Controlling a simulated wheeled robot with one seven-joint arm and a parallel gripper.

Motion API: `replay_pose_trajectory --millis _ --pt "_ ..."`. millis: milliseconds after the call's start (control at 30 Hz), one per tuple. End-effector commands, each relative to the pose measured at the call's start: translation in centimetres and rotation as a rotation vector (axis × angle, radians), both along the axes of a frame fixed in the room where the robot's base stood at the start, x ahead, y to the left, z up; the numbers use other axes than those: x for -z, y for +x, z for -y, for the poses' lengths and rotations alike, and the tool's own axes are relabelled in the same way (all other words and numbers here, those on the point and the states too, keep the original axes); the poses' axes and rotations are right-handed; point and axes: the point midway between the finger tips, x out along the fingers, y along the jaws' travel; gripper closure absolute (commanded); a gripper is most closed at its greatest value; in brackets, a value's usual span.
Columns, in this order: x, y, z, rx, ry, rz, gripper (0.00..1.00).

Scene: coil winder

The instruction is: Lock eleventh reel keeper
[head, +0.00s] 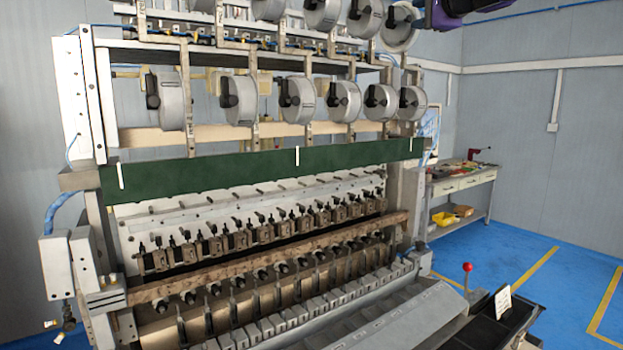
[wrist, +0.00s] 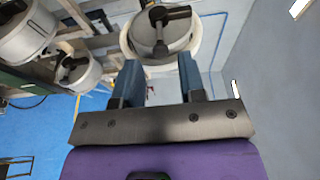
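The reel (head: 400,27) at the right end of the upper row is pale grey with a black keeper (head: 394,16) on its face. In the wrist view this reel (wrist: 148,42) lies just beyond my fingertips, with its black keeper (wrist: 163,16) running across the hub and bent downward. My gripper (wrist: 159,66) is open, its two blue fingers apart with nothing between them. In the head view my gripper (head: 424,18) shows only partly at the top edge, right beside that reel. Whether the fingertips touch the reel cannot be told.
Other upper-row reels (head: 322,13) hang to the left, partly cut off. A lower row of grey reels (head: 297,99) with black keepers hangs above the green beam (head: 240,166). A workbench (head: 463,184) stands at the back right. The blue floor (head: 540,285) at the right is mostly clear.

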Motion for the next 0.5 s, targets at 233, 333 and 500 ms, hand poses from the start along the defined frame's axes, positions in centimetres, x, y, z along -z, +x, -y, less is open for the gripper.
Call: replay_pose_trajectory --millis 233,333,500 --pt "0.0 -1.7 0.6 0.0 -0.001 0.0 0.63" --pt "0.0 -2.3 0.8 0.001 0.0 0.0 0.63" --pt "0.0 -3.4 1.1 0.001 0.0 0.001 0.63"
